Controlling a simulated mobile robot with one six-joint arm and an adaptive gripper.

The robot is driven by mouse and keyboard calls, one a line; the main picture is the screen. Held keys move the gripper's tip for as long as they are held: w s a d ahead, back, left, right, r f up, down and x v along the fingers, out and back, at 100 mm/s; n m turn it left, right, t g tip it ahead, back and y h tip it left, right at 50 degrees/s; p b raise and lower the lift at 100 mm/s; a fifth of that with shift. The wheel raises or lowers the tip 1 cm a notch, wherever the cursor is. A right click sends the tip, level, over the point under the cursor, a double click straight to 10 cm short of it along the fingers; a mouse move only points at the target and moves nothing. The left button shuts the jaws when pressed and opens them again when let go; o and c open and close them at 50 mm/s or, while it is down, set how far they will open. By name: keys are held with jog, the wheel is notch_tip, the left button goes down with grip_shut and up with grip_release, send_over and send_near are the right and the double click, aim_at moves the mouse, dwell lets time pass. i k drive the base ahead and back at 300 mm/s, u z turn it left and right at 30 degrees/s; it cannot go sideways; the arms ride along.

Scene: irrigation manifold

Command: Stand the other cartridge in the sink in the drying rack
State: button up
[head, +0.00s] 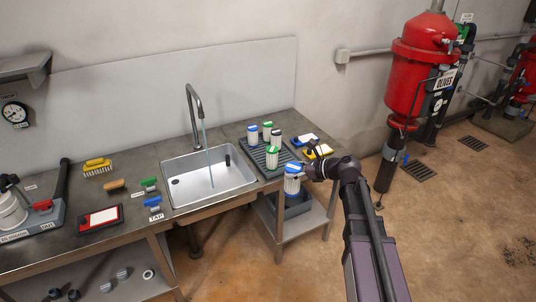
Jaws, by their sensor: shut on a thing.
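My gripper (303,171) is at the front right corner of the counter, shut on a white cartridge with a blue cap (292,184). The cartridge is upright and appears to be just in front of the drying rack. The dark ribbed drying rack (256,158) lies on the counter to the right of the sink. Several white cartridges stand on it: one with a blue cap (252,135) at the back left, and others with green caps, one of them (272,157) near the front. The steel sink (185,190) holds no white cartridge that I can see.
Water runs from the tap (191,110) into the sink. A small dark upright piece (228,160) is at the sink's right side. Blue and yellow trays (318,151) lie right of the rack. A grey bin (297,206) sits below. Brushes (97,166) lie left.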

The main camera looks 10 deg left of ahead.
aim_at(286, 161)
jog(key=z, duration=0.05)
jog(key=i, duration=1)
